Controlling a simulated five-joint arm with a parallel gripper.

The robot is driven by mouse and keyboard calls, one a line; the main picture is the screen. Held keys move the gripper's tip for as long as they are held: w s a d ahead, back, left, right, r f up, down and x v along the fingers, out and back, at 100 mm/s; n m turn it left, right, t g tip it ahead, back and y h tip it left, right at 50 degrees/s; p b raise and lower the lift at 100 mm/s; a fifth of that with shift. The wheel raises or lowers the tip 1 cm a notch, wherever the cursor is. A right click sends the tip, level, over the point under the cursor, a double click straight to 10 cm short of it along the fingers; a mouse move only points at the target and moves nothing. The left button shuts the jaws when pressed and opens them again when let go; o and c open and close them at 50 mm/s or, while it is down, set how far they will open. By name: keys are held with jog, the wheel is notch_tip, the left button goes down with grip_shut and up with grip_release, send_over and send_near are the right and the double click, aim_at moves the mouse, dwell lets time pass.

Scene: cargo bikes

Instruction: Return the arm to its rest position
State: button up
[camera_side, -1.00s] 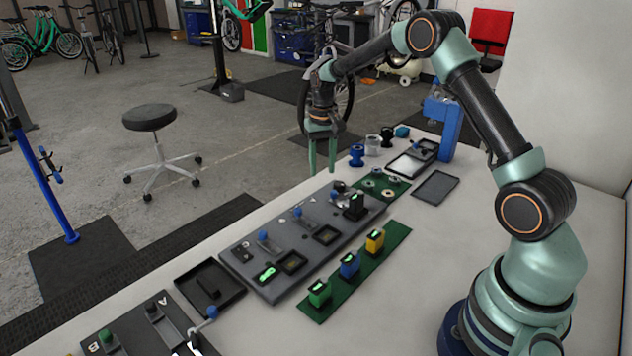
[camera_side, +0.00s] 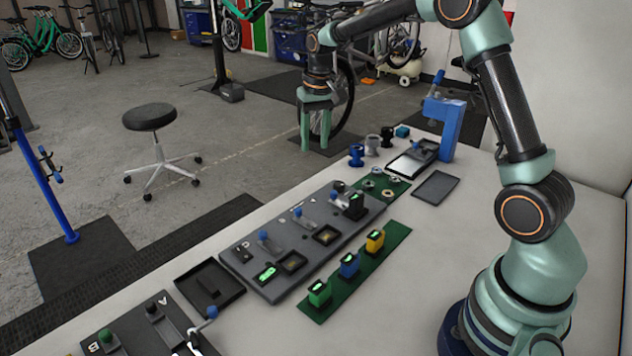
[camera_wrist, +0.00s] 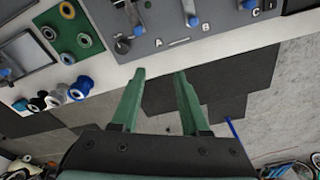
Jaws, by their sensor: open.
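My gripper (camera_side: 316,132) hangs fingers-down in the side view, beyond the far edge of the bench and above its surface. Its green fingers are apart with nothing between them. In the wrist view my gripper (camera_wrist: 160,75) also shows open and empty, with the bench edge and grey floor behind the fingers. It touches nothing that I can see.
A grey panel (camera_side: 283,256) with blue knobs lies on the bench. A green strip (camera_side: 334,302) carries green, blue and yellow blocks. Several spools, including a blue one (camera_side: 356,155), stand near a blue post (camera_side: 446,128). A black tray (camera_side: 226,280) sits left.

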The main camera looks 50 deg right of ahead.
jog(key=s+a+r+n+t, duration=0.2)
jog(key=s+a+r, duration=0.4)
jog(key=s+r, duration=0.25)
jog(key=s+a+n+t, duration=0.2)
jog(key=s+a, duration=0.2)
jog(key=s, duration=0.7)
jog(key=shift+s+f+n, duration=0.4)
dwell(1.7)
